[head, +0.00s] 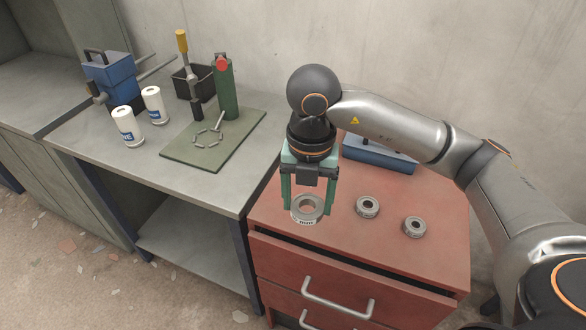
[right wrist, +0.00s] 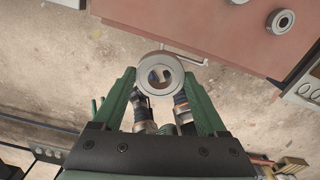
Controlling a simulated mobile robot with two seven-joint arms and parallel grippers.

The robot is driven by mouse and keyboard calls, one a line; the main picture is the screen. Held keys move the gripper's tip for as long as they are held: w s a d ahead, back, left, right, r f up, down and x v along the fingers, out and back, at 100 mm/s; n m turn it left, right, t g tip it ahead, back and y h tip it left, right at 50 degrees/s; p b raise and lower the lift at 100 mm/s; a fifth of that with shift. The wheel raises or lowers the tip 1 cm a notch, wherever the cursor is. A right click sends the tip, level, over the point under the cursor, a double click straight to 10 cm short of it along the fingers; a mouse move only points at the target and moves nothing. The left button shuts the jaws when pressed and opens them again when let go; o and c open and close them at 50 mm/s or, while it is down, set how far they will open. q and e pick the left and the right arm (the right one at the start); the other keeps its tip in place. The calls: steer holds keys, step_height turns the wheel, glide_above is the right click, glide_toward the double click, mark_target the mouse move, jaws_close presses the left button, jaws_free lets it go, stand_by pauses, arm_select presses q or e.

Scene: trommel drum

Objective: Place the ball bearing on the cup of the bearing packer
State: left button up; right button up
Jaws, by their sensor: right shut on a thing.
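My right gripper (head: 307,207) is shut on a ball bearing (head: 308,217), a grey metal ring with an open centre. It holds the bearing above the front left part of the red cabinet top. In the right wrist view, the bearing (right wrist: 160,93) sits between the two green fingertips. On the workbench at left, a green plate (head: 185,153) carries a dark upright tool with a yellow handle (head: 182,42), a green cylinder with a red top (head: 223,90) and a chain. I cannot tell for sure which is the bearing packer, and no cup shows clearly. My left gripper is not in view.
Two more bearings, (head: 367,207) and (head: 414,227), lie on the red cabinet (head: 345,235). A blue case (head: 378,155) is behind them. The grey workbench (head: 95,170) holds two white canisters, a blue device (head: 108,78) and a black bin (head: 190,82). Its front is clear.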

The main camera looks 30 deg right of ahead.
steer(key=shift+s+a+r, duration=0.15)
steer(key=shift+s+a, duration=0.05)
steer(key=n, duration=0.5)
steer(key=shift+n, duration=0.3)
steer(key=n, duration=0.5)
steer(key=shift+f, duration=0.3)
steer(key=n, duration=0.5)
steer(key=shift+f+n+p, duration=0.1)
steer(key=shift+n+p, duration=0.2)
steer(key=shift+n, duration=0.1)
steer(key=n, duration=0.5)
steer(key=shift+a+f, duration=0.1)
steer(key=shift+f, duration=0.05)
steer(key=n, duration=0.5)
steer(key=shift+f+n, duration=0.15)
steer(key=shift+n, duration=0.25)
steer(key=n, duration=0.5)
steer(key=shift+s+f, duration=0.1)
steer(key=n, duration=0.5)
steer(key=shift+a+f+n+p, duration=0.1)
steer(key=shift+n+p, duration=0.25)
steer(key=shift+n, duration=0.05)
steer(key=n, duration=0.5)
steer(key=shift+f, duration=0.15)
